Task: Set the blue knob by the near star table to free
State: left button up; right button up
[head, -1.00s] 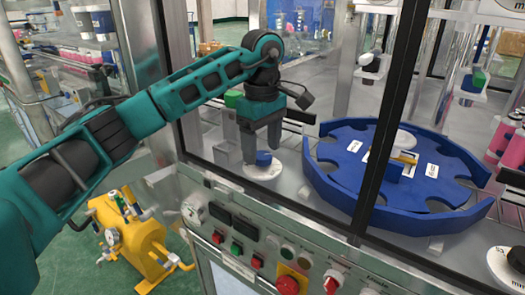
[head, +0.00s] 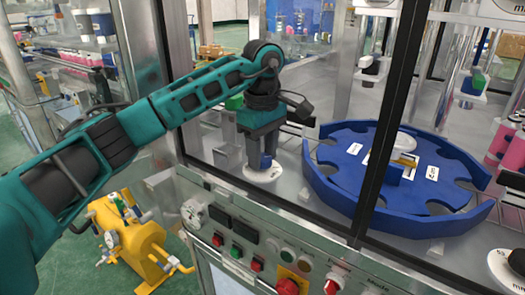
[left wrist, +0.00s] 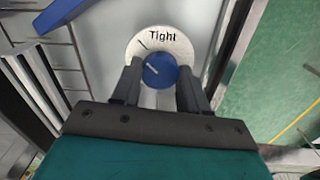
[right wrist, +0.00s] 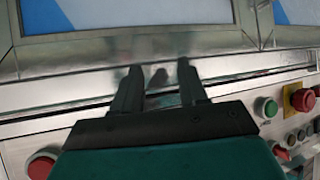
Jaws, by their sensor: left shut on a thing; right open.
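The blue knob (left wrist: 160,70) sits on a round white dial (left wrist: 178,42) marked "Tight" in the left wrist view. My left gripper (left wrist: 157,75) is shut on the knob, one finger on each side. In the head view the knob (head: 265,161) shows partly between the fingers of my left gripper (head: 262,158), beside the blue star table (head: 345,195). Any other dial wording is hidden. My right gripper (right wrist: 158,75) is open and empty near the machine's metal front.
A control panel with buttons, including a red one (head: 287,286), runs along the front edge. A dark door-frame post (head: 385,130) stands in front of the star table. Another black knob on a white dial (head: 508,262) is at the right.

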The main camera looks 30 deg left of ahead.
pick_arm(q)
jog(key=shift+n+p, duration=0.3)
jog(key=shift+n, duration=0.1)
jog(key=shift+c, duration=0.3)
pick_arm(e)
jog(key=shift+r, duration=0.25)
pick_arm(q)
jog(key=shift+r+n, duration=0.1)
jog(key=shift+n, duration=0.2)
jog(key=shift+n+p, duration=0.55)
jog(key=shift+n, duration=0.15)
jog(key=shift+n+p, duration=0.35)
jog(key=shift+n, duration=0.55)
jog(key=shift+n+p, duration=0.35)
jog(key=shift+n, duration=0.65)
jog(key=n+p, duration=0.1)
jog(key=n, duration=0.4)
jog(key=shift+p, duration=0.3)
jog(key=n+p, duration=0.1)
jog(key=n, duration=0.5)
pick_arm(e)
jog(key=shift+h, duration=0.3)
jog(key=r, duration=0.3)
jog(key=d+r, duration=0.1)
jog(key=shift+s+r, duration=0.15)
jog(key=shift+s, duration=0.15)
pick_arm(q)
jog(key=shift+n, duration=0.3)
